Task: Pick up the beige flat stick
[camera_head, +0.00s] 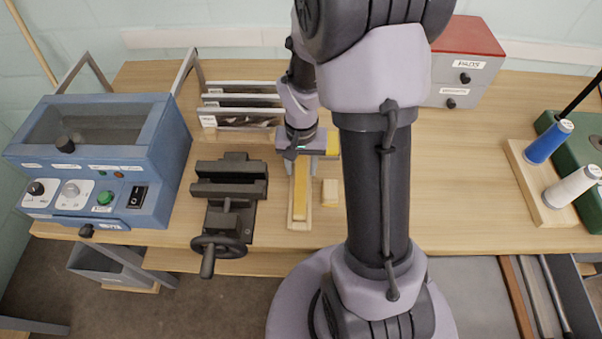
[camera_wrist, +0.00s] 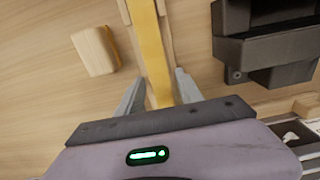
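A long beige flat piece (camera_head: 299,225) lies on the table with a yellow strip (camera_head: 300,190) along it. In the wrist view the yellow strip (camera_wrist: 152,45) runs away from my gripper, with beige wood (camera_wrist: 166,22) showing along its edges. I cannot tell whether the strip and the beige wood are one piece. My gripper (camera_wrist: 160,77) is open, with one finger on each side of the yellow strip. No clear contact shows. In the head view my gripper (camera_head: 303,165) is over the strip's far end and hides part of it.
A small beige block (camera_head: 330,192) lies close beside the strip; it also shows in the wrist view (camera_wrist: 95,50). A black vise (camera_head: 229,190) stands to the left, beside a blue machine (camera_head: 100,155). Labelled racks (camera_head: 240,105) stand behind. Thread spools (camera_head: 548,142) are far right.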

